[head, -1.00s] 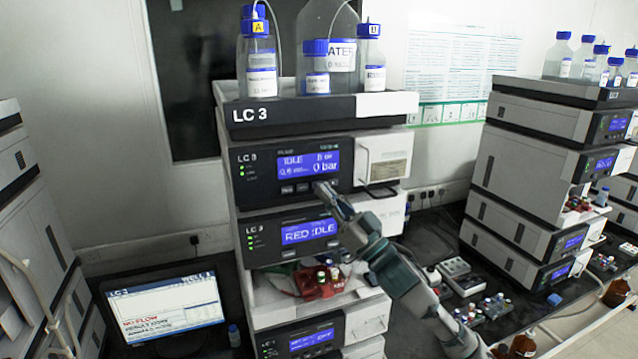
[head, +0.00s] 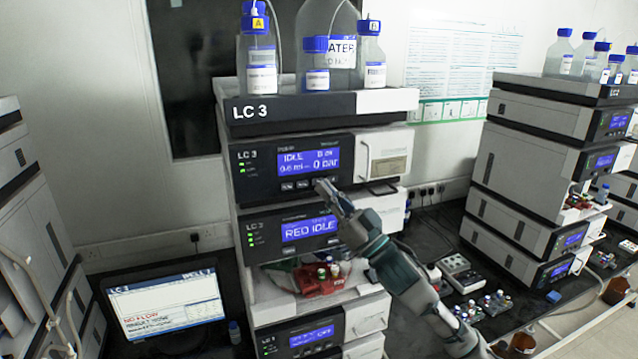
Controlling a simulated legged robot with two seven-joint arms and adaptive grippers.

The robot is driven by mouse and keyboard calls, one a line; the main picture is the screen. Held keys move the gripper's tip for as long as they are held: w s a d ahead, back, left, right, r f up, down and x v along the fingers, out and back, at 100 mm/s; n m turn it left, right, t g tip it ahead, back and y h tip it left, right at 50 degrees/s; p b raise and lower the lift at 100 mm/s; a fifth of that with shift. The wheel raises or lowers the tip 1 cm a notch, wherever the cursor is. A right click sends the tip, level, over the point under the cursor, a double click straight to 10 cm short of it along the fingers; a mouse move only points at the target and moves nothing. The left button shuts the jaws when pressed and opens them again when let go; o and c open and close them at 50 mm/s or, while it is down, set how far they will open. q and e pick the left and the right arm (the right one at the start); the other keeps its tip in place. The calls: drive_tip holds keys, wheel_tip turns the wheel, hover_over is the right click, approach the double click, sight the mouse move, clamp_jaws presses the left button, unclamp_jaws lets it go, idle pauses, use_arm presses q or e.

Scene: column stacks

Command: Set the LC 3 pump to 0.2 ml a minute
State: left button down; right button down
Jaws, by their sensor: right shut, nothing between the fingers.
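The LC 3 pump (head: 262,180) is the dark-fronted module under the bottle tray of the middle stack. Its blue display (head: 309,162) reads IDLE, a flow that looks like 0.6 ml, and 0 bar. A row of small buttons (head: 295,186) runs below the display. My right gripper (head: 322,184) is shut and empty, its tip at the right end of that button row. I cannot tell whether it touches a button, and it hides part of the row. My left gripper is not in view.
Below the pump is a module showing RED IDLE (head: 308,229). Bottles (head: 330,55) stand on the LC 3 tray (head: 310,108) above. A monitor (head: 165,303) showing NO FLOW stands at lower left. A similar stack (head: 535,150) stands at right, with bench items between.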

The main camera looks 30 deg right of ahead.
drive_tip(key=shift+w+r+p, duration=0.1)
drive_tip(key=shift+w+p, duration=0.25)
drive_tip(key=shift+p, duration=0.05)
drive_tip(key=shift+w+d+p, duration=0.1)
drive_tip(key=shift+w+p, duration=0.25)
drive_tip(key=shift+w, duration=0.05)
idle(0.9)
drive_tip(key=shift+s, duration=0.15)
drive_tip(key=shift+s+b, duration=0.3)
drive_tip(key=shift+b, duration=0.1)
drive_tip(key=shift+s, duration=0.4)
drive_tip(key=shift+a, duration=0.2)
